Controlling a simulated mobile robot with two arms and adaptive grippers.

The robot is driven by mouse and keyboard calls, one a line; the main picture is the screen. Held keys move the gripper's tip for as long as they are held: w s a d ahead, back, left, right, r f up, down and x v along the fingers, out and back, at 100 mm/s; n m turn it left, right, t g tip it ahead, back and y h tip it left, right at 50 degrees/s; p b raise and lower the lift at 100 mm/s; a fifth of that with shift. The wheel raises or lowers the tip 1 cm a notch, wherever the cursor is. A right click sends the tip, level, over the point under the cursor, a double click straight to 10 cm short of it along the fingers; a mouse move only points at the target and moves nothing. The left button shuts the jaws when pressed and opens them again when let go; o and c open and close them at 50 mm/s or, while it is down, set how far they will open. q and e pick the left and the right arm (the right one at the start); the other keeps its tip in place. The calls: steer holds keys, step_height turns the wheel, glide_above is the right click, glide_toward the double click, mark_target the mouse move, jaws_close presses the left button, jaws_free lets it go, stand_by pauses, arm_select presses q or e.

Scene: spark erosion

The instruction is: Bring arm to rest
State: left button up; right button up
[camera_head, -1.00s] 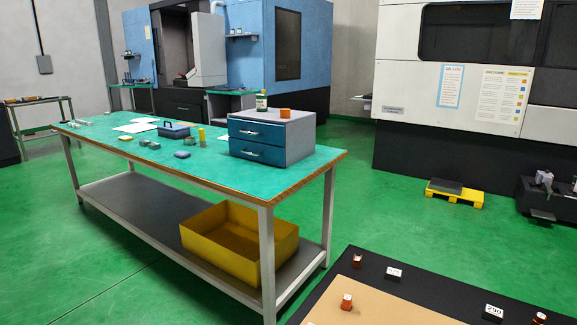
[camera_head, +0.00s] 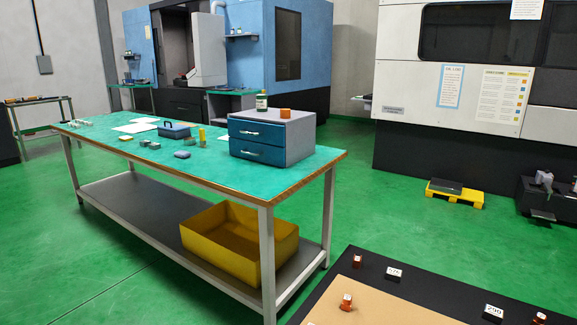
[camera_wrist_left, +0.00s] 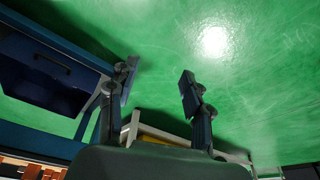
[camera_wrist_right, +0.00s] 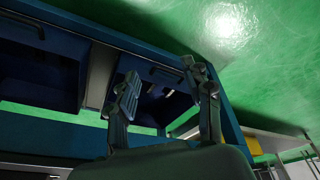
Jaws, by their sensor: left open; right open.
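My left gripper (camera_wrist_left: 158,88) shows in the left wrist view with its two fingers wide apart and nothing between them. Green floor and part of a pale frame are behind it. My right gripper (camera_wrist_right: 162,88) shows in the right wrist view, also open and empty. Dark blue drawer fronts and a blue frame are behind its fingers. I cannot tell how far either gripper is from these surfaces. Neither arm nor gripper is in the head view.
A green-topped workbench (camera_head: 240,183) carries a blue drawer unit (camera_head: 297,137) and small items; a yellow bin (camera_head: 232,252) sits on its lower shelf. A black-edged tan surface (camera_head: 373,307) with small blocks is at the bottom right. A blue drawer cabinet (camera_wrist_left: 45,80) is close to my left gripper. Green floor is open behind.

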arm_select(q)
steer(key=s+a+f+g+p, duration=0.1)
steer(key=s+f+p, duration=0.4)
steer(key=s+p, duration=0.4)
steer(key=s+a+f+p, duration=0.2)
steer(key=s+f+p, duration=0.2)
steer(key=s+p, duration=0.5)
steer(key=shift+s+f+g, duration=0.4)
steer(key=shift+s, duration=0.05)
arm_select(e)
steer(key=s+d+f+g, duration=0.1)
steer(key=s+f, duration=0.3)
steer(key=s, duration=0.5)
steer(key=s+d+f, duration=0.2)
steer(key=s+f, duration=0.3)
steer(key=s, duration=0.4)
steer(key=shift+s+f+g, duration=0.2)
steer(key=shift+s+g, duration=0.2)
